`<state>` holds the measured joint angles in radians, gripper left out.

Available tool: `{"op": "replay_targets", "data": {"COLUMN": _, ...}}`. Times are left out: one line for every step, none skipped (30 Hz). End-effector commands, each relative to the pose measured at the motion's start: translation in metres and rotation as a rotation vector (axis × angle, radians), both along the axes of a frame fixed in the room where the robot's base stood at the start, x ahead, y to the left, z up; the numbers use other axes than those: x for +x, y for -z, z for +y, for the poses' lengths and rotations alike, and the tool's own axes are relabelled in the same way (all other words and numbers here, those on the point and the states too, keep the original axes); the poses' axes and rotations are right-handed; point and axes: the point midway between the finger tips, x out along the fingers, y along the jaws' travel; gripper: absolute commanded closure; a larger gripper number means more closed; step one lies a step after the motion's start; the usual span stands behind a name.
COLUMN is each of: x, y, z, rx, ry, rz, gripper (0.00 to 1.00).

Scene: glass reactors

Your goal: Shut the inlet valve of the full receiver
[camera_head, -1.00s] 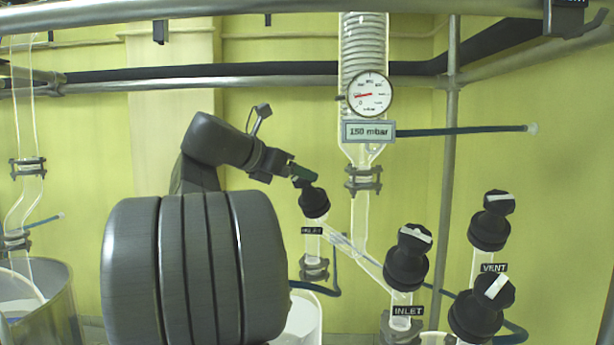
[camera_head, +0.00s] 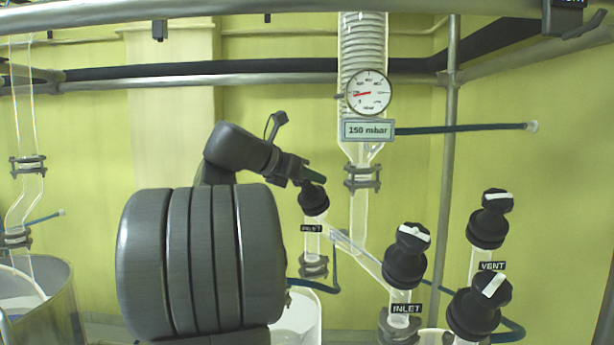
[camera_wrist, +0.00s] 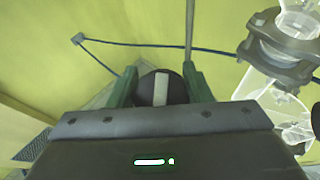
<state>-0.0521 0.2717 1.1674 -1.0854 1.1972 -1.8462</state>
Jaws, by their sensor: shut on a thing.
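The left inlet valve (camera_head: 314,203) has a black knob on a glass neck with an INLET label (camera_head: 311,228). My gripper (camera_head: 314,177) reaches it from the upper left, at the top of the knob. In the wrist view its green fingers (camera_wrist: 160,72) are shut on the knob (camera_wrist: 148,88), one on each side. The knob's white bar runs between the fingers, roughly parallel to them. A second inlet valve (camera_head: 405,265) stands further right, a white bar across its top. The receivers' contents are hidden or out of frame.
A vent valve (camera_head: 488,228) and another black valve (camera_head: 478,312) stand at the right. A glass condenser with a gauge (camera_head: 370,92) and a 150 mbar sign (camera_head: 368,130) hangs just right of my gripper. A metal pipe (camera_head: 220,85) crosses behind.

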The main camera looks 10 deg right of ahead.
Motion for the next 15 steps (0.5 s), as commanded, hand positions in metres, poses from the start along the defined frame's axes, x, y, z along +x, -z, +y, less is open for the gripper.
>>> {"op": "replay_targets", "data": {"x": 0.0, "y": -0.0004, "z": 0.0001, "rx": 0.001, "ry": 0.003, "rz": -0.001, "gripper": 0.78}}
{"op": "replay_targets", "data": {"x": 0.0, "y": -0.0005, "z": 0.0001, "rx": 0.001, "ry": 0.004, "rz": -0.002, "gripper": 0.78}}
{"op": "replay_targets", "data": {"x": 0.0, "y": -0.0007, "z": 0.0, "rx": 0.002, "ry": 0.009, "rz": -0.003, "gripper": 0.78}}
{"op": "replay_targets", "data": {"x": 0.0, "y": -0.001, "z": 0.0, "rx": 0.004, "ry": 0.013, "rz": -0.005, "gripper": 0.78}}
{"op": "replay_targets", "data": {"x": -0.0001, "y": -0.0012, "z": 0.0, "rx": 0.006, "ry": 0.019, "rz": -0.009, "gripper": 0.78}}
{"op": "replay_targets", "data": {"x": 0.0, "y": -0.0015, "z": -0.0001, "rx": 0.009, "ry": 0.03, "rz": -0.014, "gripper": 0.78}}
{"op": "replay_targets", "data": {"x": 0.0, "y": -0.0018, "z": -0.0001, "rx": 0.012, "ry": 0.038, "rz": -0.018, "gripper": 0.78}}
{"op": "replay_targets", "data": {"x": -0.0001, "y": -0.002, "z": -0.0002, "rx": 0.016, "ry": 0.049, "rz": -0.024, "gripper": 0.78}}
{"op": "replay_targets", "data": {"x": -0.0005, "y": -0.0023, "z": -0.0004, "rx": 0.021, "ry": 0.065, "rz": -0.032, "gripper": 0.78}}
{"op": "replay_targets", "data": {"x": -0.0007, "y": -0.0027, "z": -0.0004, "rx": 0.026, "ry": 0.08, "rz": -0.039, "gripper": 0.78}}
{"op": "replay_targets", "data": {"x": -0.0008, "y": -0.0029, "z": -0.0005, "rx": 0.031, "ry": 0.095, "rz": -0.047, "gripper": 0.78}}
{"op": "replay_targets", "data": {"x": -0.0013, "y": -0.0032, "z": -0.0006, "rx": 0.039, "ry": 0.118, "rz": -0.059, "gripper": 0.78}}
{"op": "replay_targets", "data": {"x": -0.0014, "y": -0.0033, "z": -0.0007, "rx": 0.045, "ry": 0.136, "rz": -0.069, "gripper": 0.78}}
{"op": "replay_targets", "data": {"x": -0.0015, "y": -0.0033, "z": -0.0007, "rx": 0.051, "ry": 0.156, "rz": -0.079, "gripper": 0.78}}
{"op": "replay_targets", "data": {"x": -0.0018, "y": -0.0033, "z": -0.0009, "rx": 0.061, "ry": 0.185, "rz": -0.094, "gripper": 0.78}}
